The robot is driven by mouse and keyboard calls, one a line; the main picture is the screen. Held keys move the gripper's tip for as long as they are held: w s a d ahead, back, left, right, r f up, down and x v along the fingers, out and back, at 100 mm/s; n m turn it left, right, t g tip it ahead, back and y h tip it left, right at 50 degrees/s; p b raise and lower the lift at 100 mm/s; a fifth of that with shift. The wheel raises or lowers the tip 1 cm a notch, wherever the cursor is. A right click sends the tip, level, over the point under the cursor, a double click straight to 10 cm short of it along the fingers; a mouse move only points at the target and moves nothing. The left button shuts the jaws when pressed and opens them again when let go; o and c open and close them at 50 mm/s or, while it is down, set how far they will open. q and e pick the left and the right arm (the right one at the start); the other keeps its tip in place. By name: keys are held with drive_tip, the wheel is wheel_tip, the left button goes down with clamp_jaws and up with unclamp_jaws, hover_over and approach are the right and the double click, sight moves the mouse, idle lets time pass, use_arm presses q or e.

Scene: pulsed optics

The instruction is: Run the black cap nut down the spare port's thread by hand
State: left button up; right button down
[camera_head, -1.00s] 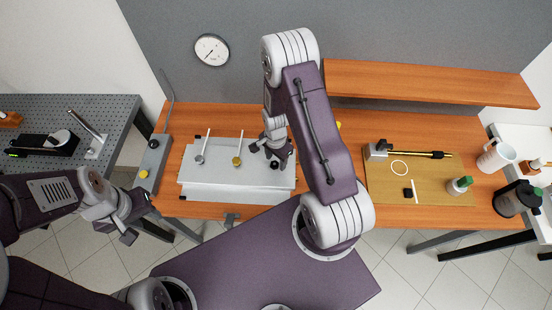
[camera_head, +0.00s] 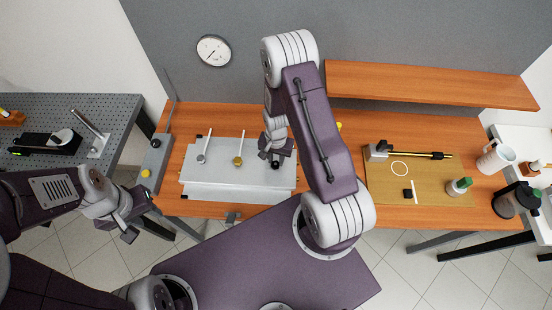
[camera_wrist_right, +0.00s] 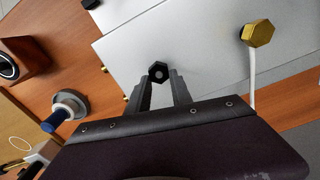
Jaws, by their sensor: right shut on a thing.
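The black cap nut (camera_wrist_right: 158,72) is a small dark hexagon with a grey centre, between my right fingertips in the right wrist view. In the head view the black nut (camera_head: 275,165) is at the right part of the light grey plate (camera_head: 225,185). My right gripper (camera_wrist_right: 160,85) is shut on it, reaching down over the plate. The port's thread is hidden, so I cannot tell how far the nut sits on it. My left gripper (camera_head: 137,222) hangs off the bench's left front; its fingers are too small to read.
A brass hex nut (camera_wrist_right: 257,33) with a white rod is beside the gripper; it also shows in the head view (camera_head: 238,161). A white-rod fitting (camera_head: 202,158) stands further left. A tan mat (camera_head: 440,190) with small items lies right. A grey box (camera_head: 152,160) stands left.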

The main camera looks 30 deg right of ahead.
drive_tip(key=shift+m, duration=0.8)
drive_tip(key=c, duration=1.1)
unclamp_jaws()
drive_tip(key=shift+o, duration=0.2)
wheel_tip(320, 180, up, 13)
drive_tip(key=p, duration=0.2)
